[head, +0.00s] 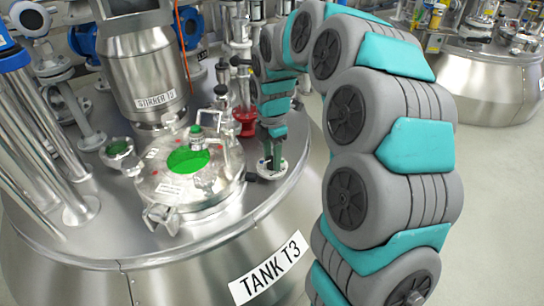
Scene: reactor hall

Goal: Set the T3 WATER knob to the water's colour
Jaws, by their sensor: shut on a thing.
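Tank T3, named on its front label (268,268), fills the left and middle of the head view. Its top bears a round steel hatch (155,188). Bright green water (187,160) shows through the round opening in the hatch. My gripper (272,163) points down at the right part of the tank top. Its narrow jaws are shut on a small fitting at a round steel flange (280,171). The jaws hide most of this fitting, so its pointer and marks cannot be read. No T3 WATER lettering is legible.
A steel stirrer housing (148,75) stands behind the hatch. A red valve part (244,122) and several pipes stand close behind my gripper. Thick pipes (38,135) rise at left. Another tank (490,80) stands at the back right, with clear floor before it.

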